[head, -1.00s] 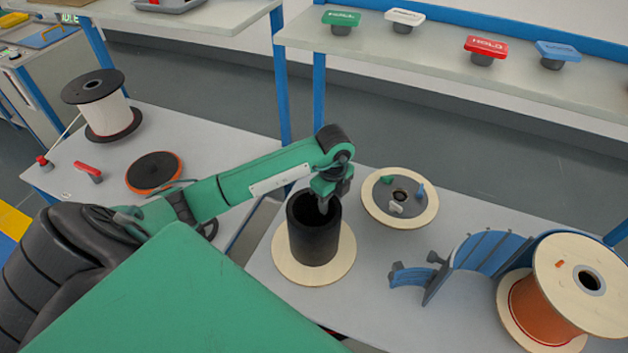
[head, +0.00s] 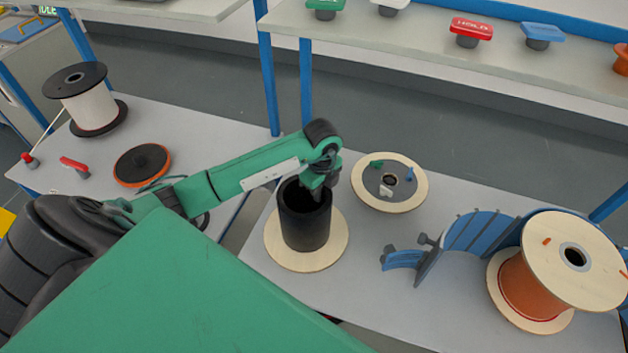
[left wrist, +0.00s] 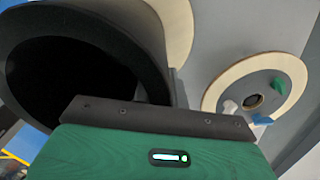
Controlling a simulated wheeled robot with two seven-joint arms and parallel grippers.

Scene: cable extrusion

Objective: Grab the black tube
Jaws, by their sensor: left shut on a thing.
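The black tube (head: 304,228) stands upright and open at the top on a round pale wooden disc (head: 335,252) on the grey table. My left gripper (head: 318,188) is at the tube's upper rim on its right side and is shut on the tube's wall. In the left wrist view the tube's thick black rim (left wrist: 140,50) fills the upper left, touching my gripper (left wrist: 160,115); the fingertips are hidden there. My right gripper does not show.
A wooden reel flange (head: 415,185) with small parts lies behind right of the tube. A blue curved holder (head: 475,235) and an orange cable spool (head: 535,285) are at the right. A white spool (head: 88,105) and an orange-black disc (head: 142,165) are on the left table. A shelf (head: 400,45) runs behind.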

